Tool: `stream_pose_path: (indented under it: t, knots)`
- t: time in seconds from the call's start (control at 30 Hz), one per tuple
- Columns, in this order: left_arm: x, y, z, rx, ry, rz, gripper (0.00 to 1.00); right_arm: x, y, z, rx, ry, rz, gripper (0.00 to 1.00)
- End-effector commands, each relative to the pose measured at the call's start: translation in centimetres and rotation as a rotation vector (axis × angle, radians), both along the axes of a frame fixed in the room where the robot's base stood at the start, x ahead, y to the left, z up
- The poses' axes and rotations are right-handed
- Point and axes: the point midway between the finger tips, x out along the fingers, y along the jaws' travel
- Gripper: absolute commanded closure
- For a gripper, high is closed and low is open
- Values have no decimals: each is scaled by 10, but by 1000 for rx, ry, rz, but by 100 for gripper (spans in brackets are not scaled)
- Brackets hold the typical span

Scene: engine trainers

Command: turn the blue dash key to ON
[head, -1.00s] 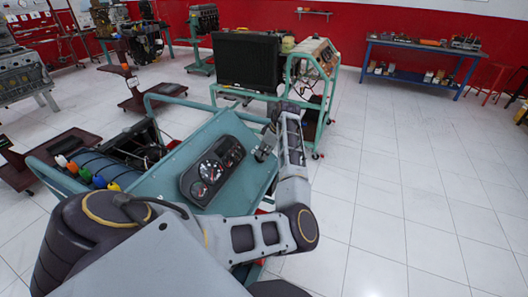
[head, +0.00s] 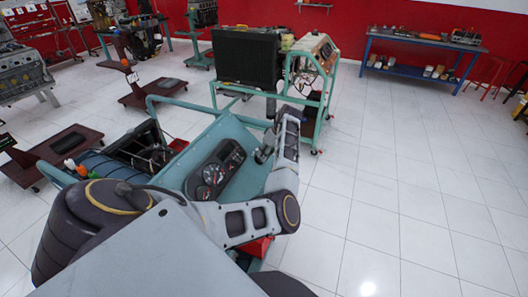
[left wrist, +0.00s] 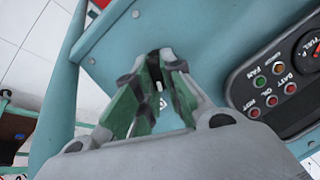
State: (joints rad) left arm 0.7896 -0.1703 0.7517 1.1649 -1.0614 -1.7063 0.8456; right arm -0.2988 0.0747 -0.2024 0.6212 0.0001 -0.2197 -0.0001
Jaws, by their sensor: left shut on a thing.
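My left gripper (head: 263,152) is at the right side of the teal dash panel (head: 242,184), beside the black gauge cluster (head: 216,168). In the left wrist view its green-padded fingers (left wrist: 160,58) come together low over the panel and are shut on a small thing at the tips. That thing is at the dash key's place, but the fingers hide nearly all of it. Its blue colour and its turn angle cannot be made out. A small white mark shows on the panel between the fingers. My right gripper is not in view.
The cluster's indicator lamps (left wrist: 272,84) lie right of the fingers in the wrist view. A teal tube frame (head: 178,98) edges the trainer. A radiator stand (head: 248,57) is behind it. White floor (head: 400,200) is open on the right.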

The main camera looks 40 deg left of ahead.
Motion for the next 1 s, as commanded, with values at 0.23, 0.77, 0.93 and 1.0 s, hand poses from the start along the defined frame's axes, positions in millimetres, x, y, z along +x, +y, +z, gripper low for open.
stream_pose_path:
  t: [0.23, 0.77, 0.93, 1.0]
  knots:
    - [1, 0, 2, -25, 80, -92, 100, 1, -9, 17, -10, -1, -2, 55]
    - [3, 0, 0, -67, 212, -250, 100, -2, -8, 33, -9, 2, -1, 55]
    - [3, -1, -1, -71, 221, -262, 100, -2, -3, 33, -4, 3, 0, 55]
    - [4, -1, -1, -71, 223, -264, 100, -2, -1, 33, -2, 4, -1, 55]
